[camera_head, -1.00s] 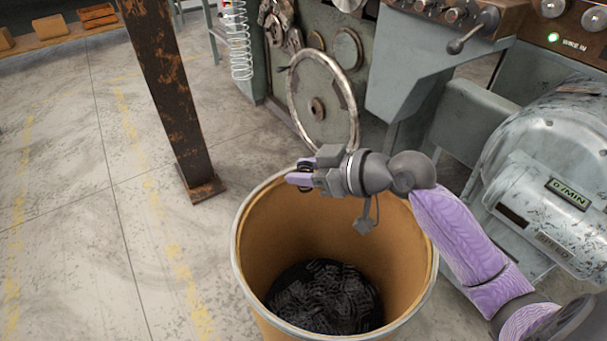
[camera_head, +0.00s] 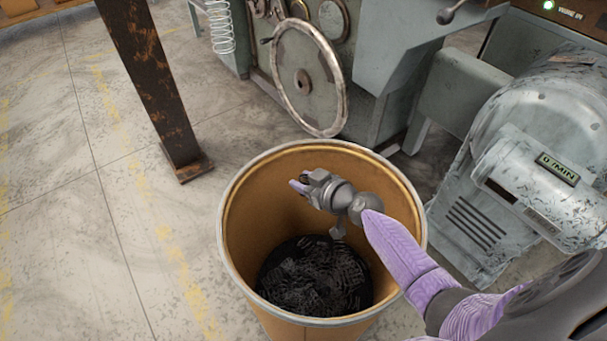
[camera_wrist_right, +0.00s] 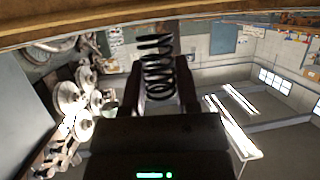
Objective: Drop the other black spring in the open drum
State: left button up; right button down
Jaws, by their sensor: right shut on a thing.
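The open drum (camera_head: 232,228) is a tall tan barrel with a metal rim, in the middle of the head view. Many black springs (camera_head: 314,276) lie in a heap on its bottom. My right gripper (camera_head: 298,188) is over the drum's mouth, within the rim's outline, above the heap. It is shut on a black spring (camera_wrist_right: 157,66), which shows clearly between the fingers in the right wrist view. In the head view the held spring is small and mostly hidden by the fingers. My left gripper is not in view.
A rusty steel post (camera_head: 150,75) stands on the floor left of the drum. A grey-green machine with a handwheel (camera_head: 308,76) is behind it, and a motor housing (camera_head: 545,165) stands to the right.

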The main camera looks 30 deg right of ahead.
jog(key=shift+c, duration=1.4)
grip_release()
jog(key=shift+r, duration=0.1)
jog(key=shift+s+d, duration=0.1)
jog(key=shift+s, duration=0.05)
pick_arm(q)
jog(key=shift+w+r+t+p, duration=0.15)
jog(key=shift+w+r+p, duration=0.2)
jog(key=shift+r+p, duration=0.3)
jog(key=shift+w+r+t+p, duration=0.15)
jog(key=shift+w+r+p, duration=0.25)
jog(key=shift+p, duration=0.3)
pick_arm(e)
jog(key=v, duration=0.9)
jog(key=shift+s, duration=0.25)
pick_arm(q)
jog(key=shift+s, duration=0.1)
pick_arm(e)
jog(key=shift+d+r, duration=0.1)
